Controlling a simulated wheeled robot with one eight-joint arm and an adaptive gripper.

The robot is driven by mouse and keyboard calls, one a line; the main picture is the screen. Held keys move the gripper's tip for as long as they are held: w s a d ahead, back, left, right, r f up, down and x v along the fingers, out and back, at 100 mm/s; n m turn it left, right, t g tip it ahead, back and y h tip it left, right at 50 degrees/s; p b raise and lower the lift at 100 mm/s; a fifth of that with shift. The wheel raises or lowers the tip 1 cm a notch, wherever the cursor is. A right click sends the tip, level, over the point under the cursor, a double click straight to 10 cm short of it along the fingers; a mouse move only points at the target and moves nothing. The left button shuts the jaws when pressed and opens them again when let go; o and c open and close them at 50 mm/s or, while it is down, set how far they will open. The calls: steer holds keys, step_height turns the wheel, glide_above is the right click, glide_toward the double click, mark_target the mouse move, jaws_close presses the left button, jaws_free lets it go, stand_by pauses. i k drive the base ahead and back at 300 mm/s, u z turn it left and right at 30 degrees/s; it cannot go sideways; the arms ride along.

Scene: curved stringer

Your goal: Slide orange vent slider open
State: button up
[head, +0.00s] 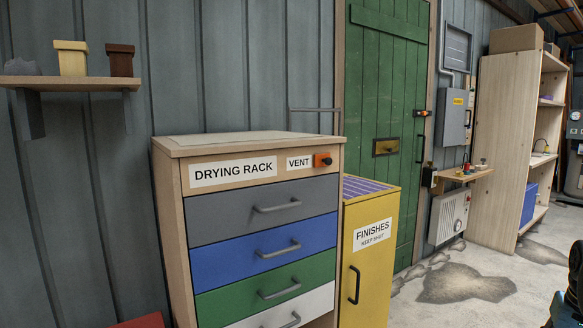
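The orange vent slider (319,160) is a small orange piece with a dark knob on its right part. It sits on the wooden top front of the drying rack (163,190), just right of the white VENT label (299,162). Any opening behind the slider is too small to make out. A dark part of my own body shows at the lower right edge, far right of the slider. No gripper fingers show in the head view, and nothing touches the slider.
The rack has grey, blue, green and white drawers with bar handles. A yellow FINISHES cabinet (370,262) stands close on its right. Behind are a green door (385,85) and a wall shelf (70,82). Open concrete floor (480,270) lies at the right.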

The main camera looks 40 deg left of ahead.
mark_target(322, 159)
steer(key=u, duration=1.7)
